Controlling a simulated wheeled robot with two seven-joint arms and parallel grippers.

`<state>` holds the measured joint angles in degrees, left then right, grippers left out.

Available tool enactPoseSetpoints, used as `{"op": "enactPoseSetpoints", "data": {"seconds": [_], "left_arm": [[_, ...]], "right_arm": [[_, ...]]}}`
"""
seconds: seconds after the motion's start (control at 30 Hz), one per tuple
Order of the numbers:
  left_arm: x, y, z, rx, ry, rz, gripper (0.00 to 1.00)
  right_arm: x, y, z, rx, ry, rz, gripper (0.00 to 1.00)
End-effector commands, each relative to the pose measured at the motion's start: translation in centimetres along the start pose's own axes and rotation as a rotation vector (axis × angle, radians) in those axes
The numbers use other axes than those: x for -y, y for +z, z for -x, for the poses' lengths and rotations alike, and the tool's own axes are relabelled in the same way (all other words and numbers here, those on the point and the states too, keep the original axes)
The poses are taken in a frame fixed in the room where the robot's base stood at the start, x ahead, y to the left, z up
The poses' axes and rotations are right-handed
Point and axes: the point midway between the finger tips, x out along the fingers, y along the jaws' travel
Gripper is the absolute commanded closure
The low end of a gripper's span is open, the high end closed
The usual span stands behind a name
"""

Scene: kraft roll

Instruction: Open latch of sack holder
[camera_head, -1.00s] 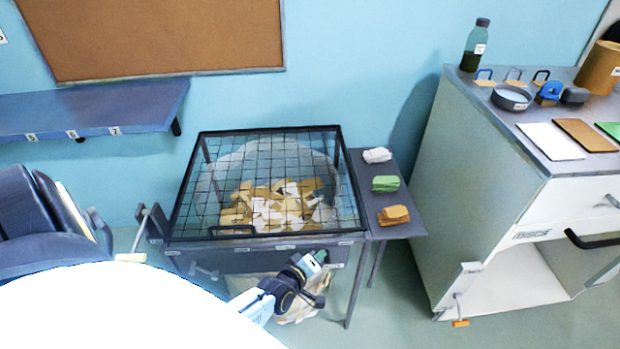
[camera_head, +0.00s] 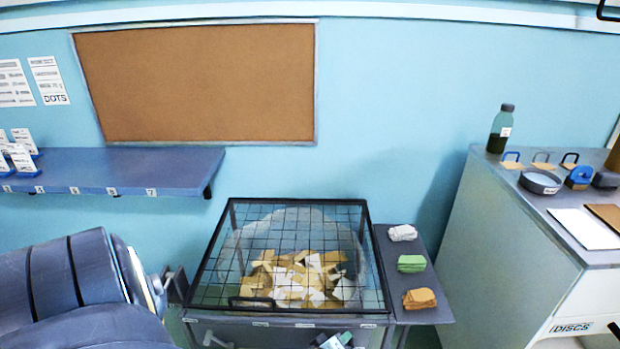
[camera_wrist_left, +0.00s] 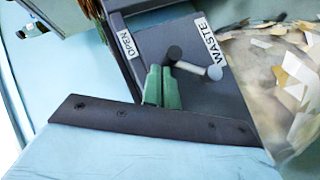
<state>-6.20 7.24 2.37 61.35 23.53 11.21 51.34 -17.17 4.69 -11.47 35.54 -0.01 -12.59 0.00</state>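The sack holder (camera_head: 206,270) is a dark framed stand with a wire-mesh top, full of paper scraps. In the left wrist view its dark panel (camera_wrist_left: 190,38) carries the labels OPEN and WASTE. A lever latch (camera_wrist_left: 196,67), a grey bar with a dark knob and a pale end, sits between them. My left gripper (camera_wrist_left: 161,72) has its two green fingers together, tips right beside the lever; I cannot tell if they touch it. My right gripper is not seen.
A clear sack of scraps (camera_wrist_left: 275,75) hangs close right of the latch. A side shelf (camera_head: 428,312) with folded cloths adjoins the stand. A cabinet (camera_head: 500,240) stands at the right, and a blue wall shelf (camera_head: 110,175) is at the left.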

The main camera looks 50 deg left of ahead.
Motion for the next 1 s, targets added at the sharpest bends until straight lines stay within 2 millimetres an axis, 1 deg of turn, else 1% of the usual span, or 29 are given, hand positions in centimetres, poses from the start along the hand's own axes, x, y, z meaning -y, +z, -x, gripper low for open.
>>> {"op": "enactPoseSetpoints", "data": {"seconds": [0.07, 0.17, 0.27, 0.43, 0.47, 0.5, 0.7, 0.83, 1.0], "left_arm": [[-0.3, 0.2, -0.1, 0.003, 0.004, 0.002, 1.00], [-0.5, -0.2, 0.2, 0.003, 0.004, 0.000, 1.00], [-0.9, -1.0, 0.8, 0.004, 0.004, -0.001, 1.00], [-2.0, -3.0, 2.5, 0.007, 0.005, -0.005, 1.00], [-1.8, -2.6, 3.5, 0.009, 0.003, 0.000, 1.00], [-1.9, -2.5, 4.5, 0.008, 0.003, 0.000, 1.00], [-2.4, -2.5, 8.8, 0.007, 0.002, -0.001, 1.00], [-2.6, -2.5, 10.6, 0.006, 0.003, -0.001, 1.00], [-2.8, -2.5, 11.8, 0.006, 0.004, -0.001, 1.00]], "right_arm": [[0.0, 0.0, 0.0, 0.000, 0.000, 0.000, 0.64], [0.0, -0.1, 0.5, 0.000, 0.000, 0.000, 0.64], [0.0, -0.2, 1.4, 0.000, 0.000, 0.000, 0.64], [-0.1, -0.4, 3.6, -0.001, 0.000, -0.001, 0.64], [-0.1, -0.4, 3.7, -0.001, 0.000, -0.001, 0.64], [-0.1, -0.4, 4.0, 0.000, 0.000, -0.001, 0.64], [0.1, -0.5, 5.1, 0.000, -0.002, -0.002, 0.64], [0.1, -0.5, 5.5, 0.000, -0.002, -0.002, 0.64], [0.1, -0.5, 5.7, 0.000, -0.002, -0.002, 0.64]]}}
